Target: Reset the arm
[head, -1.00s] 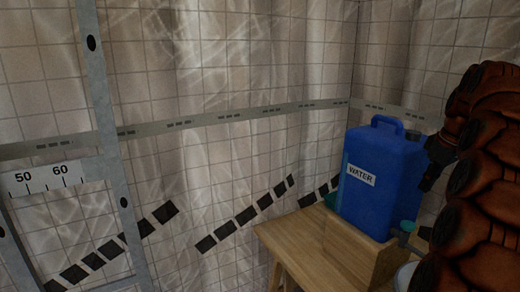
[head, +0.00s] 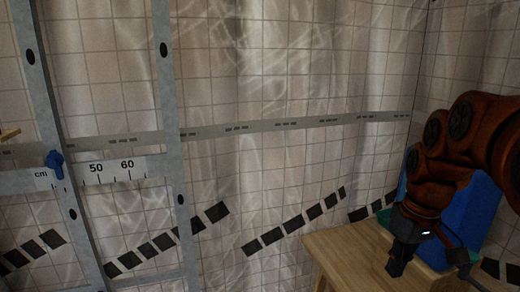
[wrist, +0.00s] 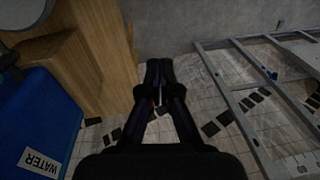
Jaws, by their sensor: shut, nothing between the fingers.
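My orange-brown arm reaches in from the right in the head view. My gripper (head: 397,262) hangs low at its end, in front of the blue water container and over the wooden table's right side. In the wrist view my gripper (wrist: 158,70) shows its two dark fingers brought together at the tips, with nothing between them. My arm hides much of the container in the head view.
The blue water container (head: 470,215) stands on the wooden table (head: 345,250); its WATER label shows in the wrist view (wrist: 40,160). A grey metal frame (head: 165,130) with a centimetre scale (head: 110,170) and blue knob (head: 55,163) stands left. Open space lies between frame and table.

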